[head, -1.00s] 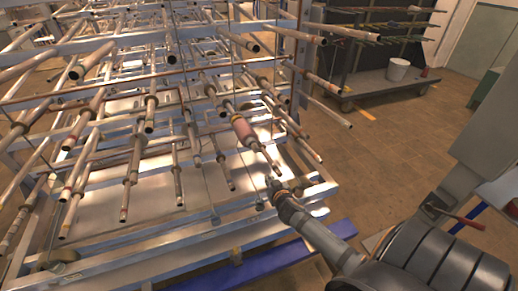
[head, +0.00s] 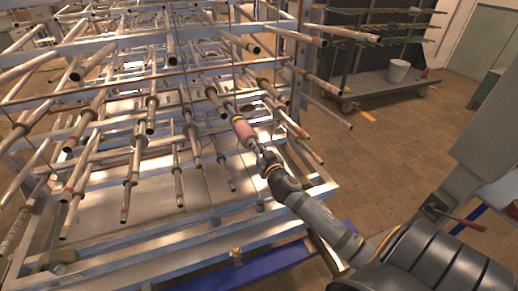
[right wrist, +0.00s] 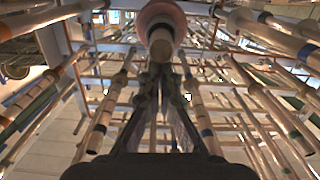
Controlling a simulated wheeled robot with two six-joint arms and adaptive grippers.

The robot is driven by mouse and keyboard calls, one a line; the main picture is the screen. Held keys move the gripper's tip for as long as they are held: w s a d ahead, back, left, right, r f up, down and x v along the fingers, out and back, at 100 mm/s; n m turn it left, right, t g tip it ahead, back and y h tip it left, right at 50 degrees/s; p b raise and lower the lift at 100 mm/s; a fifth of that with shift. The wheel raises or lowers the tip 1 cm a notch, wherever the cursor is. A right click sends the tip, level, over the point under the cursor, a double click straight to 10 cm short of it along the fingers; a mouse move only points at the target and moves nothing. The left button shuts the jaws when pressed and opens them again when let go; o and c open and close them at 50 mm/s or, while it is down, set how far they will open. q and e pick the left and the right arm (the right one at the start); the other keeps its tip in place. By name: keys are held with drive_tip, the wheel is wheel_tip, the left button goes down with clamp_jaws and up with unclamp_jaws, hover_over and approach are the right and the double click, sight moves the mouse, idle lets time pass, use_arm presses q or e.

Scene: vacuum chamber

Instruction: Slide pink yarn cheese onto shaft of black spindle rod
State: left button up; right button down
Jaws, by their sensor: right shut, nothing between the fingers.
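The pink yarn cheese (head: 243,131) sits around a rod that sticks out from the near right part of the rack. It also shows at the top of the right wrist view (right wrist: 163,13), with the blunt rod end (right wrist: 161,44) coming out of it towards me. The rod's dark shaft (head: 229,109) shows just behind the cheese. My right gripper (head: 262,154) is shut and empty. Its fingertips are close below the rod's near end; I cannot tell whether they touch it. My left gripper is not in view.
Many similar rods project from the metal rack (head: 160,235) on both sides of the cheese, close to my right gripper. A white bucket (head: 398,70) stands on a grey shelf at the back right. The brown floor on the right is open.

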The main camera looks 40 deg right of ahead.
sight(250, 136)
drive_tip(key=shift+x, duration=2.8)
drive_tip(key=shift+v, duration=1.1)
drive_tip(key=shift+s+a+r, duration=0.1)
drive_tip(key=shift+s, duration=0.3)
drive_tip(key=v, duration=1.2)
